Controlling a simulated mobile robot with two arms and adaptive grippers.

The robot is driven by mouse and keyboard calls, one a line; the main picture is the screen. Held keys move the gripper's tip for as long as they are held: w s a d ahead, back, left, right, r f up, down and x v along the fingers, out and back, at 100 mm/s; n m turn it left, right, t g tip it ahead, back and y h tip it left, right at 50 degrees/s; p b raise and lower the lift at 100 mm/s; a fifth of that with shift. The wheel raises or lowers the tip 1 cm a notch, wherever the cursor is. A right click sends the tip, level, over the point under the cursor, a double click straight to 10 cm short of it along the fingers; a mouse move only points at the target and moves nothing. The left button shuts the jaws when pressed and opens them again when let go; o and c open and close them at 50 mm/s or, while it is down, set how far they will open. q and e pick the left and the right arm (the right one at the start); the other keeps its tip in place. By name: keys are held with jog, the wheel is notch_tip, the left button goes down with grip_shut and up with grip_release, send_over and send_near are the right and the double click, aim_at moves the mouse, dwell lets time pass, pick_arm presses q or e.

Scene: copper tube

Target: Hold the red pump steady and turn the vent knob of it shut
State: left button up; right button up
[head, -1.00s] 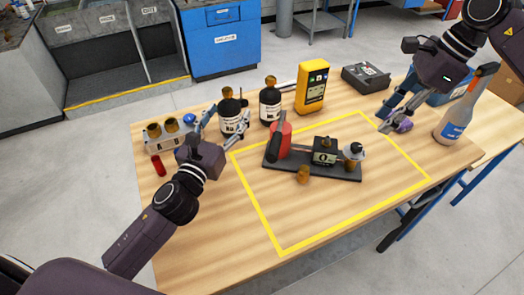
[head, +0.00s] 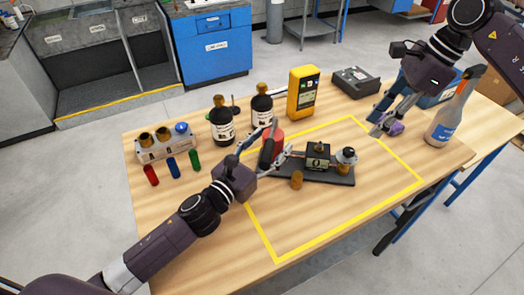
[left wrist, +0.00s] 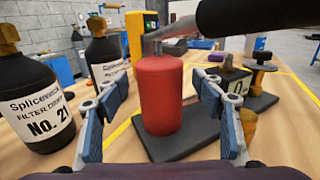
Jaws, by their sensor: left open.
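The red pump is a red cylinder (head: 268,144) at the left end of a dark base plate (head: 335,177); it stands upright in the left wrist view (left wrist: 160,95). A dark lever crosses its top. A round knob on a brass stem (head: 347,155) is at the plate's right end, also in the left wrist view (left wrist: 262,66); I cannot tell if this is the vent knob. My left gripper (head: 276,147) is open, fingers on either side of the cylinder, gaps visible in the left wrist view. My right gripper (head: 377,126) hangs beyond the plate's right end, its jaw opening unclear.
A black gauge block (head: 317,158) sits mid-plate, with a brass piece (head: 297,180) in front. Dark bottles (head: 222,128), a yellow meter (head: 303,92) and a rack (head: 166,148) stand behind and left. A spray bottle (head: 447,115) stands right. The front table area is clear.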

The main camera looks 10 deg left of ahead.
pick_arm(q)
jog(key=shift+w+d, duration=0.25)
jog(key=shift+w, duration=0.4)
jog(key=shift+c, duration=0.7)
grip_shut()
pick_arm(e)
jog(key=shift+o, duration=1.4)
jog(key=n+h, duration=0.4)
jog(key=n, duration=0.6)
send_near(349, 150)
notch_tip(349, 150, down, 8)
jog(key=shift+s+f, duration=0.1)
jog(key=shift+s, duration=0.05)
jog(key=shift+c, duration=0.3)
